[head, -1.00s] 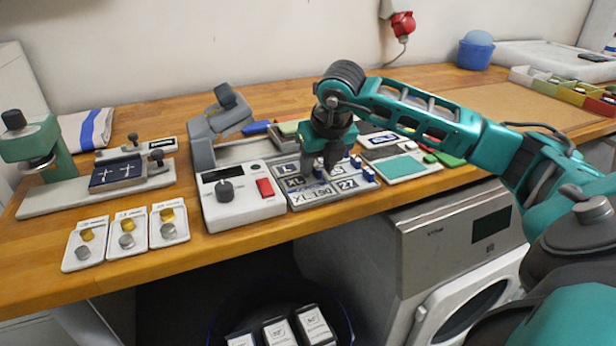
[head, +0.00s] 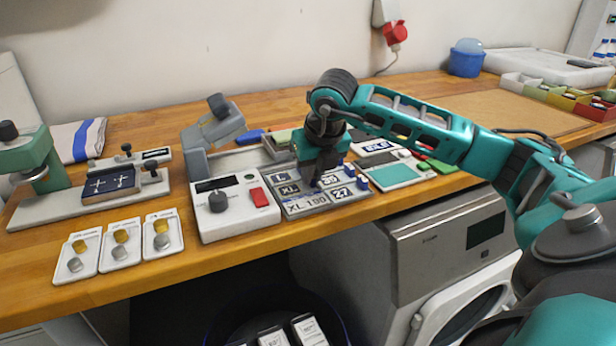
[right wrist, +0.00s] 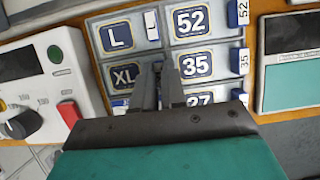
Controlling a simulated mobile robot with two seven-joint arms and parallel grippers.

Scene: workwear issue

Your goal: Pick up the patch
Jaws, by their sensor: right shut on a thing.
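The grey sorting board (head: 290,210) carries label plates marked L, XL, 52, 35, 27 and XL 190, with small blue-and-white patches standing in slots beside several plates. In the right wrist view a patch stands beside the L plate (right wrist: 151,25), another beside 52 (right wrist: 238,12) and another beside 35 (right wrist: 240,60). My right gripper (head: 319,182) is down at the board, its fingertips (right wrist: 159,78) just right of the XL plate. It is shut on a patch there, which the fingers almost wholly hide. My left gripper is out of view.
Left of the board is a white control box (head: 235,212) with a knob and red switch, and a grey clamp press (head: 212,130) behind. Right is a card with a teal panel (head: 392,174). Three small cards (head: 120,245) lie at the front left. A bin stands below the bench.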

